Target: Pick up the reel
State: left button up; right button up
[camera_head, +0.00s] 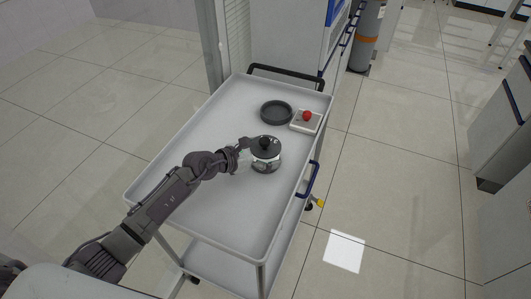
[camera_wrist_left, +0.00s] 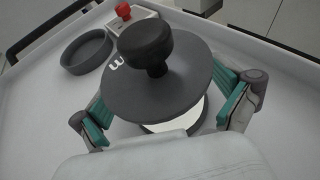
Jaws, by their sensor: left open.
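The reel (camera_head: 265,158) stands upright on the cart, with a dark round top, a dark knob and a pale, shiny body. In the left wrist view the reel (camera_wrist_left: 150,82) fills the middle, its dark disc with a white mark seen from above. My left gripper (camera_head: 247,153) reaches in from the left at the reel. In the wrist view the left gripper (camera_wrist_left: 165,112) is open, with one teal-padded finger on each side of the reel. The disc hides much of the body, so I cannot tell whether the pads touch it. My right gripper is not in view.
The grey cart top (camera_head: 205,215) has a raised rim. Behind the reel are a dark round dish (camera_head: 276,112) and a small white box (camera_head: 309,127) with a red button (camera_head: 307,116). A blue handle (camera_head: 308,179) is on the right side.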

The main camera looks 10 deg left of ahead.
pick_arm(q)
jog(key=c, duration=0.9)
jog(key=shift+c, duration=0.5)
jog(key=shift+r, duration=0.15)
